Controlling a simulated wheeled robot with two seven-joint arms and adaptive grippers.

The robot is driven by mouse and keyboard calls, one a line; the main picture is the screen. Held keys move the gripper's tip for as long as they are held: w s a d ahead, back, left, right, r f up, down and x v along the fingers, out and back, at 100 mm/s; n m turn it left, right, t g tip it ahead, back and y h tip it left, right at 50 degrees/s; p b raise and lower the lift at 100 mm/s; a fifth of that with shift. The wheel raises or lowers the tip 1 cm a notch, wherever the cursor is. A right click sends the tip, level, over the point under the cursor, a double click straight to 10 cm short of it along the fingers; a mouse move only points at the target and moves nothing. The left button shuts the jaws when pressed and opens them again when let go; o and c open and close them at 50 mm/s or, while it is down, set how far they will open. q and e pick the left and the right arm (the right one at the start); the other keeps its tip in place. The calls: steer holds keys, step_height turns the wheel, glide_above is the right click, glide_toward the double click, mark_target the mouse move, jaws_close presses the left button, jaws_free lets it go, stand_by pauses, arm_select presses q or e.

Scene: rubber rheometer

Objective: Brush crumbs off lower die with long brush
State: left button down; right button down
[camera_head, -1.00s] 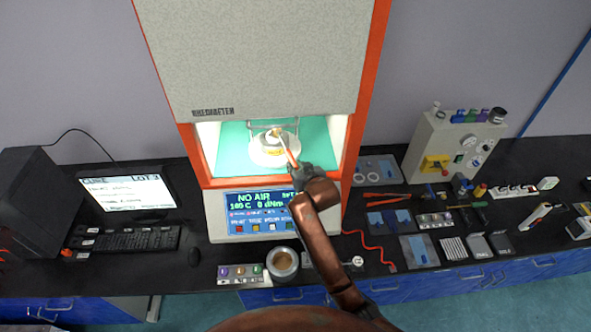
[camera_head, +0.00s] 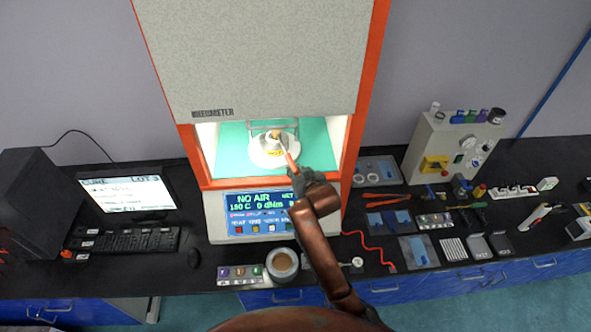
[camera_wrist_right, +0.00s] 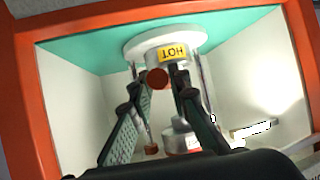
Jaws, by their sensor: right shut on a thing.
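The lower die (camera_head: 262,157) is a pale round block with a yellow label, inside the lit rheometer chamber. In the right wrist view it appears inverted near the top, its yellow HOT label (camera_wrist_right: 173,53) upside down. My right gripper (camera_head: 294,171) is shut on the long brush, whose orange-red handle (camera_head: 291,158) rises towards the die. The brush head (camera_head: 275,134) shows over the die's top; whether it touches is unclear. The handle's round end (camera_wrist_right: 157,78) shows between the fingers in the wrist view. Crumbs are too small to make out. My left gripper is not in view.
The orange-framed rheometer (camera_head: 184,152) surrounds the chamber, with its display panel (camera_head: 256,213) below the opening. A metal cup (camera_head: 283,264) stands in front. A keyboard (camera_head: 125,240) lies left; tools and a grey instrument box (camera_head: 450,145) are at the right.

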steer(key=shift+w+a, duration=0.1)
steer(key=shift+w, duration=1.35)
steer(key=shift+s, duration=0.15)
steer(key=shift+s, duration=1.4)
steer(key=shift+r, duration=0.1)
